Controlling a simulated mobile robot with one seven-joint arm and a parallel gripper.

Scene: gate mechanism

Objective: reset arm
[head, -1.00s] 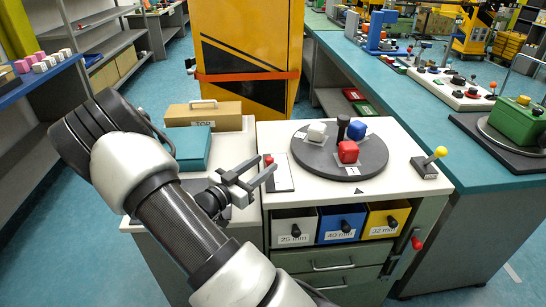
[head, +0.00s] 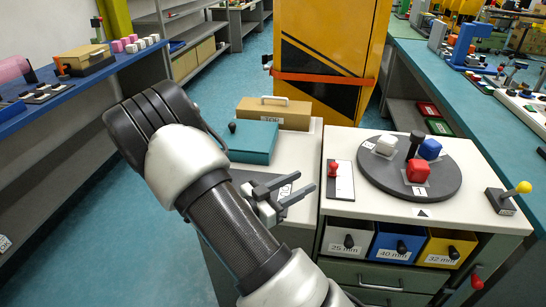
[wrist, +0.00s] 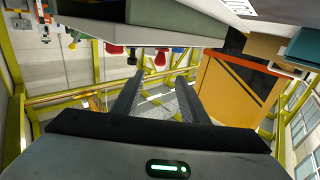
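My gripper (head: 297,190) is at the end of my bent arm, over the lower cabinet top left of the white-topped drawer unit. Its two fingers stand apart with nothing between them. In the wrist view the gripper (wrist: 157,82) shows both fingers apart and empty, with the scene tilted behind them. The fingers are close to, and apart from, the small white plate with a red knob (head: 333,169). My arm is bent at the elbow on the left.
A grey turntable (head: 375,180) carries white, red and blue blocks and a black post. A yellow-knobbed lever (head: 523,187) stands at right. A teal box (head: 252,141) and a cardboard box (head: 274,113) sit behind my gripper. A yellow cabinet (head: 325,65) stands behind.

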